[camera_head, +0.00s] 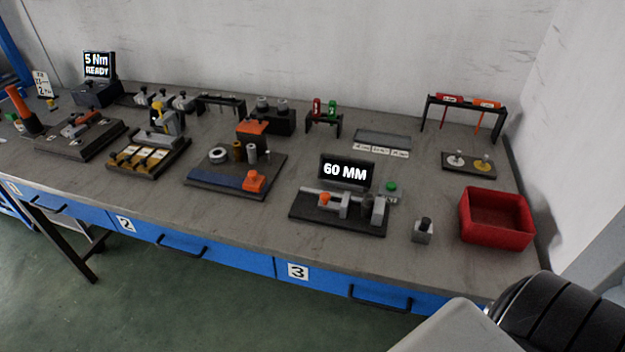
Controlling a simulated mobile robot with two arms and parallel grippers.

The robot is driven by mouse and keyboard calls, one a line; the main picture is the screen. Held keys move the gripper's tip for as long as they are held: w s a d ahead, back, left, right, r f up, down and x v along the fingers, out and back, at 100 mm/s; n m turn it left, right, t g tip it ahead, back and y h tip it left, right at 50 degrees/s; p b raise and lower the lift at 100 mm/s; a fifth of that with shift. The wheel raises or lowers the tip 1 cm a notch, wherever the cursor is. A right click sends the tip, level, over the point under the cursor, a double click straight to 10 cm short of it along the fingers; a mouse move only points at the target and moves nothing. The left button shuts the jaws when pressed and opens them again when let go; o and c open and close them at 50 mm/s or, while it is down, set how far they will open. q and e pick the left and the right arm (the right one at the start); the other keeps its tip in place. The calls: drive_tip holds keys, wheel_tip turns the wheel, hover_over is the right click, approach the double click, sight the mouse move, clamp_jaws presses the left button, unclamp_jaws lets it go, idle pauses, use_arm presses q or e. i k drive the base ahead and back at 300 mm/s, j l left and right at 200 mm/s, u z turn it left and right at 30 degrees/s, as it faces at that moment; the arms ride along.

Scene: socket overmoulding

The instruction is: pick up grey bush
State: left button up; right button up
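A small upright grey cylinder, which looks like the grey bush (252,153), stands on a dark fixture plate (225,182) at the middle of the bench. A brown bush (238,150) stands just left of it, and a thin dark pin is close on its right. A white ring (217,155) lies further left on the same plate. Neither of my grippers shows in the head view.
An orange-topped press block stands behind the bush, and an orange knob (254,180) in front. A 60 MM display (346,171) with a measuring fixture is to the right. A red bin (496,218) stands at the right end. Bare bench lies along the front edge.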

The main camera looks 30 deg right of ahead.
sight(367, 204)
drive_tip(key=z, duration=1.45)
